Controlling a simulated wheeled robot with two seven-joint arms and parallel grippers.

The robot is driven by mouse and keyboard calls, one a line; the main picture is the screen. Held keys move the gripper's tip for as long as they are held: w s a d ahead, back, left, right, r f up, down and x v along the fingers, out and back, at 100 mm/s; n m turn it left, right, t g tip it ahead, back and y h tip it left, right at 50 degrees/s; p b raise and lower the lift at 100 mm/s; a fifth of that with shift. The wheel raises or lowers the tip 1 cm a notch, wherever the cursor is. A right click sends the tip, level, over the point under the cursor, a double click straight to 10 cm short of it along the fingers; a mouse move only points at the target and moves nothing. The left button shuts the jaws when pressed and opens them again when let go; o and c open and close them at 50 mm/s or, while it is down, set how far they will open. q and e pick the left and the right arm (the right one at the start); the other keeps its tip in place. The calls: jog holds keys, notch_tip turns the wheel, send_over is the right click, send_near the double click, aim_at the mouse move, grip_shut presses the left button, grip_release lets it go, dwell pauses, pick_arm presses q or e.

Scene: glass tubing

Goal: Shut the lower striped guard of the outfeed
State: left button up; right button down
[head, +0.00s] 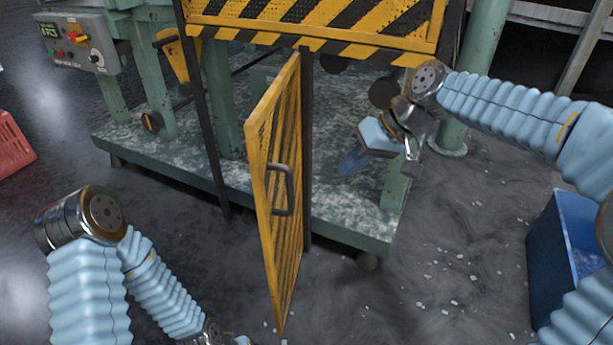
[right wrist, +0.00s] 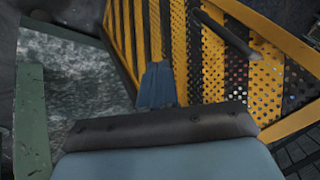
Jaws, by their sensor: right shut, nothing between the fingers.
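The lower striped guard (head: 262,190) is a yellow-framed, black-and-yellow perforated door under the fixed upper guard. It stands swung open, jutting out from the machine toward me. Its black handle (head: 282,190) is near the free edge. My right gripper (head: 352,163) is to the right of the guard, apart from it, above the machine's base. In the right wrist view its blue fingers (right wrist: 157,85) are shut and empty, with a striped perforated panel (right wrist: 215,60) behind them. My left arm enters at the lower left in the head view; its gripper is out of frame.
The upper striped guard (head: 320,25) spans the machine above. A control box (head: 78,42) is at the upper left, a red crate (head: 12,145) at the left edge. A blue bin (head: 560,260) stands at the right. Floor in front is open, with scattered pale bits.

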notch_tip(320, 180, up, 7)
jog(key=s+n, duration=0.1)
jog(key=s, duration=0.2)
jog(key=a+f, duration=0.8)
jog(key=shift+w+a+y, duration=0.3)
jog(key=shift+w+a, duration=0.05)
jog(key=shift+a, duration=0.05)
jog(key=shift+a, duration=0.15)
